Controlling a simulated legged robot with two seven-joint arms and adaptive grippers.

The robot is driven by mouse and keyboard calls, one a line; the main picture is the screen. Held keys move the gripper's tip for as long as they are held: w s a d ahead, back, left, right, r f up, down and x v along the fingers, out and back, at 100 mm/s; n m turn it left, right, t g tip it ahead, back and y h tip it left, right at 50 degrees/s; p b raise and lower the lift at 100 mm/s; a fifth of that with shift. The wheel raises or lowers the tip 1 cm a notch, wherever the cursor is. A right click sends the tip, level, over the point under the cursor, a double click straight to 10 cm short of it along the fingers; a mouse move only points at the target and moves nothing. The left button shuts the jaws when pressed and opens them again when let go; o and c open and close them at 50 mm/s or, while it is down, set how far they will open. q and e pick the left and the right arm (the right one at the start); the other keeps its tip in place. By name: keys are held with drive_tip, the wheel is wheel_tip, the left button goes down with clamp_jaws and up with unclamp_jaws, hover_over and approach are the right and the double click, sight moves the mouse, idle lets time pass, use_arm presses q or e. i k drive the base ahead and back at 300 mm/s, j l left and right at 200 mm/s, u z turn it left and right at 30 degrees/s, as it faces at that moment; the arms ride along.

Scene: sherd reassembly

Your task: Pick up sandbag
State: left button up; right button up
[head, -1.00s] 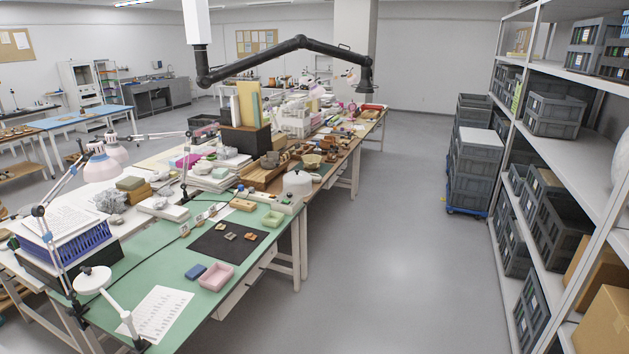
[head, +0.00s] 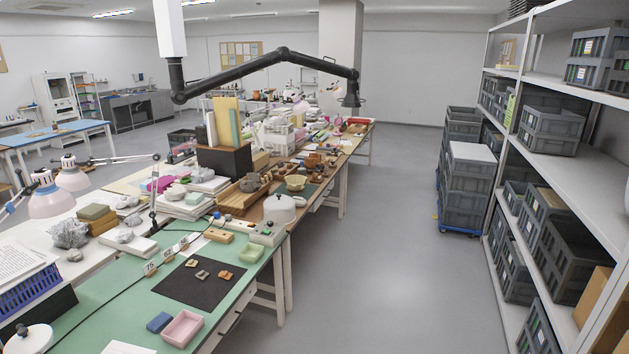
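A small dark-blue cushion-like block (head: 159,322) lies on the green worktop in the head view's lower left, just left of a pink tray (head: 183,328). It may be the sandbag, but I cannot tell for certain at this size. Neither of my grippers shows in this view.
Grey shelving (head: 565,165) and stacked crates (head: 467,185) stand at the right. The grey floor aisle (head: 370,270) between is clear.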

sight(300, 202)
drive_tip(key=i+z, duration=0.25)
drive_tip(key=i, duration=2)
